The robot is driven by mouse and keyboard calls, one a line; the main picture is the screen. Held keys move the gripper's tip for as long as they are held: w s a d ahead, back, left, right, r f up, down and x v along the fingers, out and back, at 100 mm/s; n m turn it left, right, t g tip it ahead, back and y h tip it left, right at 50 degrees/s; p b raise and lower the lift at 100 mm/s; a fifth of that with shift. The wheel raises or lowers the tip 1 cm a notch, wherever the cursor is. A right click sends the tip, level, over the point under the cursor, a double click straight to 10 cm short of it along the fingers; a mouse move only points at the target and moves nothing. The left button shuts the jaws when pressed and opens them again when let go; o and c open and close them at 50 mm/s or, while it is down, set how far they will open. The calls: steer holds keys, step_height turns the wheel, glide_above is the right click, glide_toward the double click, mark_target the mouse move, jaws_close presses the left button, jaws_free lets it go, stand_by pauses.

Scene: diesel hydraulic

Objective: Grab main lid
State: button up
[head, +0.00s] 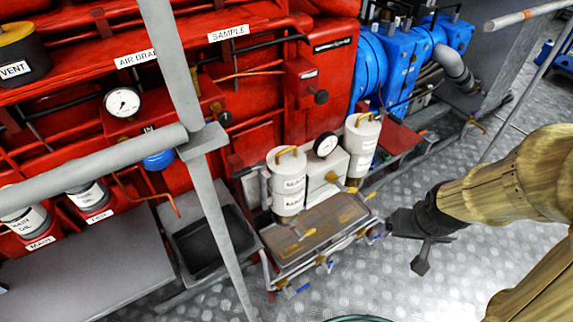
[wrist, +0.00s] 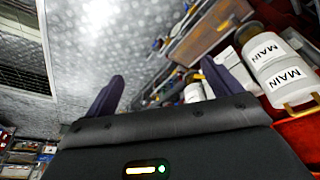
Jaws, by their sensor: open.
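A white canister (wrist: 273,62) labelled MAIN, with a brass handle, shows at the right of the wrist view. In the head view two white canisters with brass-handled tops, one nearer (head: 288,185) and one farther (head: 361,145), stand against the red machine. Their print is too small to read, so I cannot tell which is the MAIN one. My gripper (head: 408,238) is to the right of both, apart from them, above the metal floor. In the wrist view my gripper (wrist: 161,72) has its two fingers spread with nothing between them.
A grey metal tray (head: 315,235) with brass taps stands in front of the canisters. A grey railing (head: 170,60) crosses the left of the head view. A round gauge (head: 326,145) sits between the canisters. Patterned floor (head: 440,290) is open at right.

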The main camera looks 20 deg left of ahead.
steer(key=w+a+f+n+t+y+p, duration=0.2)
steer(key=w+a+f+n+t+y, duration=0.35)
steer(key=w+a, duration=0.4)
steer(key=s+a+r+n+t+y+p, duration=0.2)
steer(key=a+y, duration=0.6)
steer(key=a, duration=0.4)
step_height(320, 180, up, 2)
steer(key=shift+a+r+n+t, duration=0.15)
steer(key=shift+n+t, duration=0.2)
steer(key=shift+n, duration=0.2)
steer(key=shift+w, duration=0.1)
